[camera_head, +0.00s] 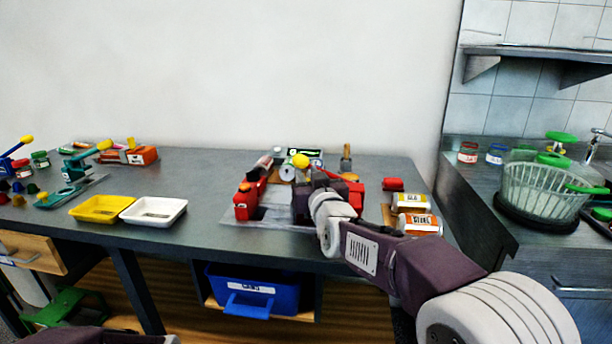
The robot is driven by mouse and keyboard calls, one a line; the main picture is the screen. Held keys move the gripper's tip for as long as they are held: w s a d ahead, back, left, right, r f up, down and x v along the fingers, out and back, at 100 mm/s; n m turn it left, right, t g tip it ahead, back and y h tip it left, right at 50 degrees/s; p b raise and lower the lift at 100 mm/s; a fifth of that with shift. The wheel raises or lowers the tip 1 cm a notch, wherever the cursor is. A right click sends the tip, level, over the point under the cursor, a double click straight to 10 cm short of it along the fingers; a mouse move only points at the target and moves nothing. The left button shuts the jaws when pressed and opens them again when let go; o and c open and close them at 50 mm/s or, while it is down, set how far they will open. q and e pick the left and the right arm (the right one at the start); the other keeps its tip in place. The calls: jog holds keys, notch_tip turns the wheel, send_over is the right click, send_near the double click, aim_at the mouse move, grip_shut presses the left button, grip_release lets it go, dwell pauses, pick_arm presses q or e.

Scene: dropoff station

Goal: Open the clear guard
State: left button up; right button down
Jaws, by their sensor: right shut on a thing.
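A red device (246,203) stands on a pale base plate at the middle of the grey table, with red parts on both sides. A yellow knob (300,160) stands up at its back. My right gripper (312,184) reaches in from the lower right and is shut on a part of this device. The gripped part is hidden by the gripper and wrist. I cannot make out the clear guard itself, or whether it is up or down. My left gripper is out of view.
A yellow tray (73,211) and a white tray (179,212) lie to the left. A teal device (73,172) is farther left. Labelled cans (418,223) lie right of my wrist. A blue bin (285,292) is below the table. Bare tabletop (205,180) separates the trays and red device.

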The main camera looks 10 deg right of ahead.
jog(key=shift+d, duration=0.4)
jog(key=shift+a, duration=0.3)
jog(key=c, duration=1.2)
grip_release()
jog(key=shift+d, duration=0.1)
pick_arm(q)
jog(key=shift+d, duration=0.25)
pick_arm(e)
jog(key=shift+o, duration=0.2)
jog(key=shift+s, duration=0.1)
jog(key=s, duration=0.5)
jog(key=s+d+p, duration=0.1)
jog(key=s, duration=0.1)
jog(key=shift+s+r, duration=0.1)
jog(key=shift+s, duration=0.3)
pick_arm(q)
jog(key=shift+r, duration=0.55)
pick_arm(e)
jog(key=shift+s, duration=0.55)
jog(key=shift+f, duration=0.2)
